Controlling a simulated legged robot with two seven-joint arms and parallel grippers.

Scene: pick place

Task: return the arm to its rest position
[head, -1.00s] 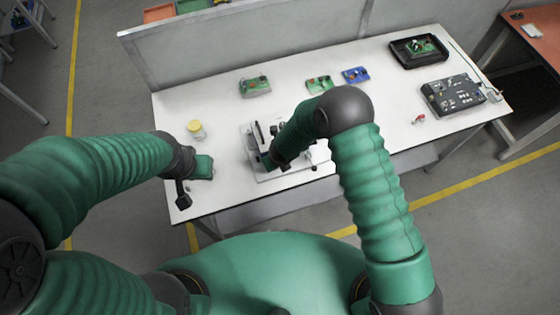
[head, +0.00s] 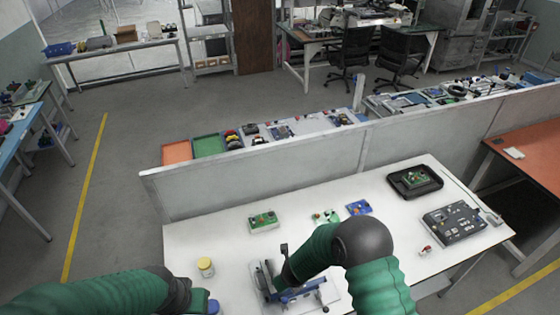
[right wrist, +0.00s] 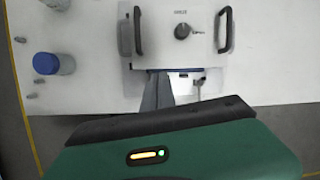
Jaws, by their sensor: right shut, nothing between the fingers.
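My right arm comes in from the lower right in the head view and bends over a pale device on the white table (head: 210,240). Its gripper shows in the right wrist view (right wrist: 157,92), shut and empty, just in front of the device (right wrist: 205,15), which has two dark handles and a black knob. I cannot tell whether the fingers touch the device. My left arm lies low at the left in the head view. Its gripper (head: 208,305) is at the bottom edge near the table's left end, partly cut off, and its fingers cannot be made out.
Green boards (head: 263,221) and a blue board (head: 358,208) lie farther back. A black tray (head: 415,181) and a dark control box (head: 455,222) are at the right. A grey partition (head: 290,170) closes the back.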

